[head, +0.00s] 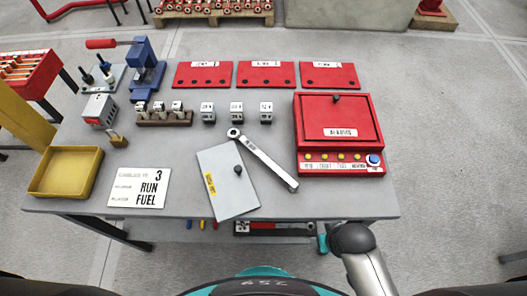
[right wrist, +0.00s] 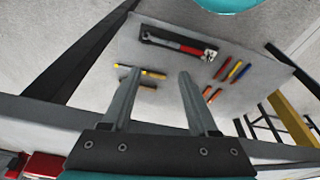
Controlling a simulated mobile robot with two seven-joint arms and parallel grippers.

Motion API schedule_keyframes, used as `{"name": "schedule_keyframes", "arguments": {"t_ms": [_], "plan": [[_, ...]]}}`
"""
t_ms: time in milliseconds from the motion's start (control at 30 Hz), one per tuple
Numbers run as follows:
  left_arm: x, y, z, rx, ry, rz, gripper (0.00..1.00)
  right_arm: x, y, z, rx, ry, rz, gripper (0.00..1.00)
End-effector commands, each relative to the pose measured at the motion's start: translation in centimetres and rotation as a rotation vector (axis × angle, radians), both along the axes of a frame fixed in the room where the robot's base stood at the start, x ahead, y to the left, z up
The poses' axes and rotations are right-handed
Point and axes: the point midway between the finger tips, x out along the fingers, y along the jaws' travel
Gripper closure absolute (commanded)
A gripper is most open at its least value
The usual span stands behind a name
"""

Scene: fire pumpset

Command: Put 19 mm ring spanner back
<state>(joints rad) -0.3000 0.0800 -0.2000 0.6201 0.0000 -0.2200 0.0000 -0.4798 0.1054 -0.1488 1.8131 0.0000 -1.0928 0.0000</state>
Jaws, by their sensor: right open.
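A long grey ring spanner (head: 268,165) lies diagonally on the grey table, its ring end up and left by the corner of a light grey panel (head: 222,200) with a black knob. A small label sits near the ring; I cannot read its size. My right gripper (right wrist: 155,78) is open and empty in the right wrist view, with the lower shelf (right wrist: 215,50) beyond its fingers. In the head view my right arm is at the table's front right edge, and its fingers are hidden. My left gripper is not in view.
On the shelf lie a black tray (right wrist: 150,33) with a red-handled tool (right wrist: 185,46) and several coloured sticks. On the table (head: 380,205) stand a red control box (head: 337,120), red plates (head: 203,75), a blue vise (head: 148,68), a yellow tray (head: 65,172) and several small labelled blocks.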

Motion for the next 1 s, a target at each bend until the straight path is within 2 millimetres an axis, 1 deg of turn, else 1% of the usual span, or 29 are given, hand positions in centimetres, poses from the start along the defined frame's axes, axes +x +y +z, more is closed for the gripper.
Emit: {"name": "schedule_keyframes", "arguments": {"t_ms": [33, 100, 200, 500, 567, 600, 633, 733, 900, 1000], "plan": [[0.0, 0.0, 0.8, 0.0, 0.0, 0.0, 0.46, 0.4, 0.0, 2.6, 0.002, -0.013, -0.001, 0.4], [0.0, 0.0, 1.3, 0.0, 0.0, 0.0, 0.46, 0.8, 0.0, 5.2, 0.002, -0.023, -0.003, 0.4], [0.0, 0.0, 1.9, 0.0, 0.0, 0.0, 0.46, 1.0, 0.0, 8.5, 0.002, -0.034, -0.005, 0.4], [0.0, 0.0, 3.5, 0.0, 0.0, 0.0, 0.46, 1.0, 0.0, 16.5, 0.006, -0.072, 0.0, 0.4], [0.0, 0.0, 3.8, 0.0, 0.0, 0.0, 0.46, 1.3, 0.2, 18.2, 0.013, -0.093, 0.021, 0.4], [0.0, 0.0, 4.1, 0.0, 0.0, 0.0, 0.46, 1.7, 0.6, 19.5, 0.023, -0.12, 0.054, 0.4], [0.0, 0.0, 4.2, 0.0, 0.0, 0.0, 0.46, 2.3, 1.2, 20.1, 0.035, -0.144, 0.089, 0.4], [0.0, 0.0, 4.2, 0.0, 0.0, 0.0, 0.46, 4.0, 2.7, 20.4, 0.072, -0.209, 0.191, 0.4], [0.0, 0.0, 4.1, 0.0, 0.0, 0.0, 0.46, 6.7, 5.3, 20.1, 0.142, -0.312, 0.357, 0.4], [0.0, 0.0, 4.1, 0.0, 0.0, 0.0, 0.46, 8.0, 6.5, 19.8, 0.185, -0.37, 0.447, 0.4]]}}
